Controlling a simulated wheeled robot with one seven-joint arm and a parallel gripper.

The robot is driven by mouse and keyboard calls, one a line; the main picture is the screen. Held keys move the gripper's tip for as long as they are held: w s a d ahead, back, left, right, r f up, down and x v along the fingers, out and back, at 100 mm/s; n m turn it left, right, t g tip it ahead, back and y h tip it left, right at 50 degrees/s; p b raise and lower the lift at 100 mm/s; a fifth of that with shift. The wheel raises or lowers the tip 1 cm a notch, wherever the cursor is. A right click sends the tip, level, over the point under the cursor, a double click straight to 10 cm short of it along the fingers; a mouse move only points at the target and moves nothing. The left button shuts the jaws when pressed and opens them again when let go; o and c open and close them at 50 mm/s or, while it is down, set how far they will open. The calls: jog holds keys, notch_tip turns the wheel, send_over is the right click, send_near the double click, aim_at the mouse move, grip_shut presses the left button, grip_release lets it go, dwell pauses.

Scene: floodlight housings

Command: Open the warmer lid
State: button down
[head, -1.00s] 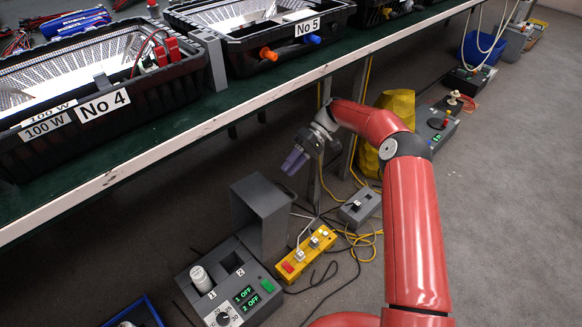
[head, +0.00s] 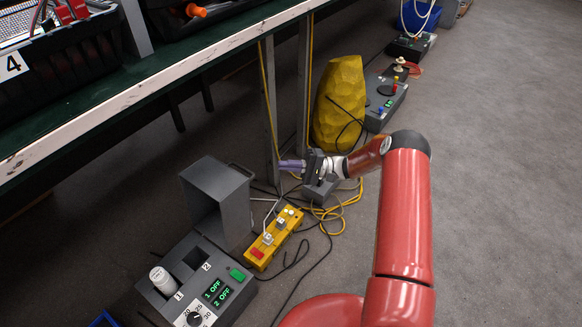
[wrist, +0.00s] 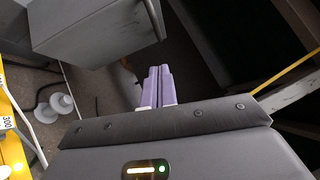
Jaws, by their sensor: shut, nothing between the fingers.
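The warmer (head: 165,300) is a grey unit on the floor with wells marked 1 and 2, a dial and a green display reading OFF for both. A white cylinder (head: 162,281) stands in well 1; well 2 looks empty. A grey box-shaped piece (head: 218,200), apparently the lid, stands upright at the warmer's back, with a thin handle (head: 242,169) on its far side. I cannot see its hinge. My gripper (head: 281,165) is shut and empty, its purple fingers pointing left, to the right of the handle and apart from it. The wrist view shows the fingers together (wrist: 160,70) and the lid (wrist: 95,30) at upper left.
A yellow power strip (head: 272,238) with plugs lies right of the warmer, with loose cables around it. A yellow sack (head: 340,105) and a grey control box (head: 385,103) stand farther back. Table legs (head: 270,110) rise behind my gripper. Open floor lies to the right.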

aim_at(243, 176)
jog(key=s+a+r, duration=0.2)
jog(key=s+a, duration=0.1)
jog(key=a, duration=0.5)
jog(key=shift+r, duration=0.15)
jog(key=s+a+r+n+h+p, duration=0.1)
jog(key=s+a+r, duration=0.1)
jog(key=s+a+r+n+h+p, duration=0.1)
jog(key=s+a+r+p, duration=0.1)
jog(key=s+r, duration=0.1)
jog(key=shift+a+n, duration=0.1)
jog(key=shift+n, duration=0.2)
jog(key=shift+s+a+r+h, duration=0.1)
jog(key=shift+s+a+h, duration=0.1)
jog(key=shift+s+h, duration=0.1)
jog(key=shift+w, duration=0.15)
